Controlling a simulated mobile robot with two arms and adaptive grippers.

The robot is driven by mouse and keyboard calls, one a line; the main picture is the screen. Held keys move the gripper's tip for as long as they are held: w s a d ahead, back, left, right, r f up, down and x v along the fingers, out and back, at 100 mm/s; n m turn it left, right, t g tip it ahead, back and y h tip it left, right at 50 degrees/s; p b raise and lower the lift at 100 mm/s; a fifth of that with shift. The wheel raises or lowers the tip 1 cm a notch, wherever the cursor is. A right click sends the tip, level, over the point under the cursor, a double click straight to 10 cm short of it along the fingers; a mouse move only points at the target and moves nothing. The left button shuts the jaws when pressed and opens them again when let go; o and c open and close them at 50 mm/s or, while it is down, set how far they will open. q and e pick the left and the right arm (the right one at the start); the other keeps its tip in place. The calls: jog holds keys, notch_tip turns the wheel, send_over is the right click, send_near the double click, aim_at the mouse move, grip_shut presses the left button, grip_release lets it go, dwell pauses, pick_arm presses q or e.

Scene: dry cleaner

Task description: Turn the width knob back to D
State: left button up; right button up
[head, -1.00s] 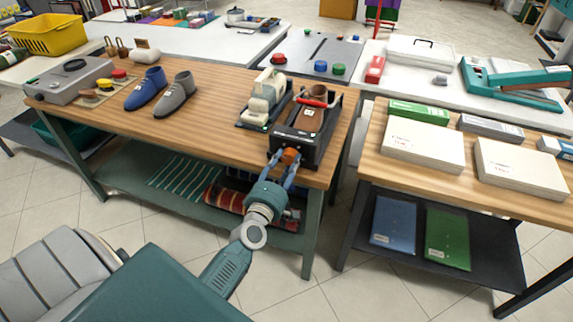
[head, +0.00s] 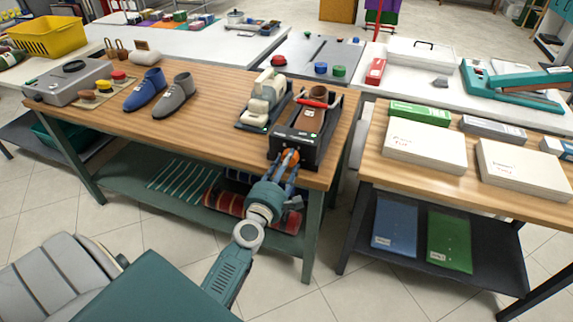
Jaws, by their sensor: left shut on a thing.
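The width knob is an orange knob (head: 291,156) on the front end of a black shoe-stretching machine (head: 282,150) at the wooden table's front right edge. A brown shoe form (head: 319,94) and a red handle (head: 316,104) sit on top of the machine. My left gripper (head: 289,164) is shut on the orange knob, with a blue-grey finger on each side. Any letter marks around the knob are too small to read. My right gripper is not in view.
A cream machine (head: 265,96) stands just left of the black one. A blue shoe (head: 146,90) and a grey shoe (head: 174,95) stand further left on the wooden table (head: 210,120). A second table with white boxes (head: 425,146) is to the right.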

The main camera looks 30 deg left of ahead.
pick_arm(q)
jog(key=shift+d+n, duration=0.25)
jog(key=shift+n, duration=0.25)
jog(key=o, duration=0.9)
jog(key=shift+w, duration=0.1)
jog(key=v, duration=1.2)
